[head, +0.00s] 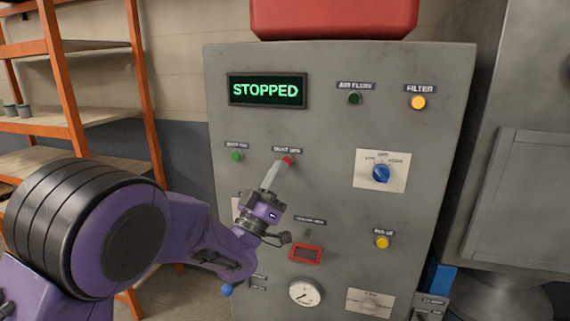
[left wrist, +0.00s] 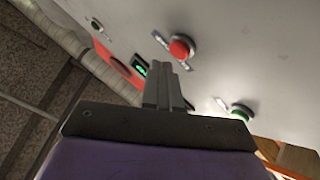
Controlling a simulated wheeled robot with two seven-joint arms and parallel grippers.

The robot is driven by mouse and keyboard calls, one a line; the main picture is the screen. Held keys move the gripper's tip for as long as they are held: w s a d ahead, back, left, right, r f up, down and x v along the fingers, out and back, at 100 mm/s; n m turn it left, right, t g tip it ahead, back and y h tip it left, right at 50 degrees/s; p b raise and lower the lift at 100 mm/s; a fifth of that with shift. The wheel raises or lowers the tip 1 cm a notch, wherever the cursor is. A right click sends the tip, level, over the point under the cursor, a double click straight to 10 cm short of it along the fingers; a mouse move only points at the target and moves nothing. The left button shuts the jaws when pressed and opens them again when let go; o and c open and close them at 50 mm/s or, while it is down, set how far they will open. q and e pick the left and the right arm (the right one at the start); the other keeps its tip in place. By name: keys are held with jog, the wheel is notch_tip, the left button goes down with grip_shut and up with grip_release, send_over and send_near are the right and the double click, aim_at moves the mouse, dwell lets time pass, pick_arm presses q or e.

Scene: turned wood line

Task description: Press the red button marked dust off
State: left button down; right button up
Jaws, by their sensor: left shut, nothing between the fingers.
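The red button (head: 288,159) is on the grey control panel (head: 320,120), just below a label that looks like "DUST OFF". My left gripper (head: 276,166) is shut and empty, with its fingertips at or just in front of the red button's lower left edge. I cannot tell whether they touch. In the left wrist view the red button (left wrist: 181,48) stands out from the panel, just past the shut fingers (left wrist: 165,68) and to their right. The display (head: 267,90) reads "STOPPED" in green. My right gripper is not in view.
A green button (head: 236,155) is left of the red one. A blue knob (head: 381,173) and yellow buttons (head: 382,242) are on the right. A red-framed switch (head: 305,254) and a gauge (head: 305,293) are lower down. Orange shelving (head: 60,60) stands at left.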

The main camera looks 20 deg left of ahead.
pick_arm(q)
jog(key=s+b, duration=0.2)
jog(key=s, duration=0.3)
jog(key=shift+a, duration=0.1)
dwell(0.6)
jog(key=s+a+f+n+g+y, duration=0.1)
jog(key=a+f+n+g+y, duration=0.2)
jog(key=f, duration=0.8)
jog(key=s+a+f+n+g+y, duration=0.1)
jog(key=s+a+f+g+y, duration=0.2)
jog(key=f, duration=0.9)
jog(key=a+f+n+g+y, duration=0.1)
jog(key=a+f+g+y, duration=0.3)
jog(key=f, duration=0.7)
jog(key=s+a+f+n+g+y, duration=0.1)
jog(key=s+f+g, duration=0.5)
jog(key=s+f, duration=0.5)
jog(key=s+a+f+g+y, duration=0.1)
jog(key=s+f+g, duration=0.4)
jog(key=s+f, duration=0.6)
jog(key=s+a, duration=0.1)
jog(key=s, duration=0.8)
jog(key=shift+f+n+g, duration=0.25)
jog(key=shift+n+g, duration=0.15)
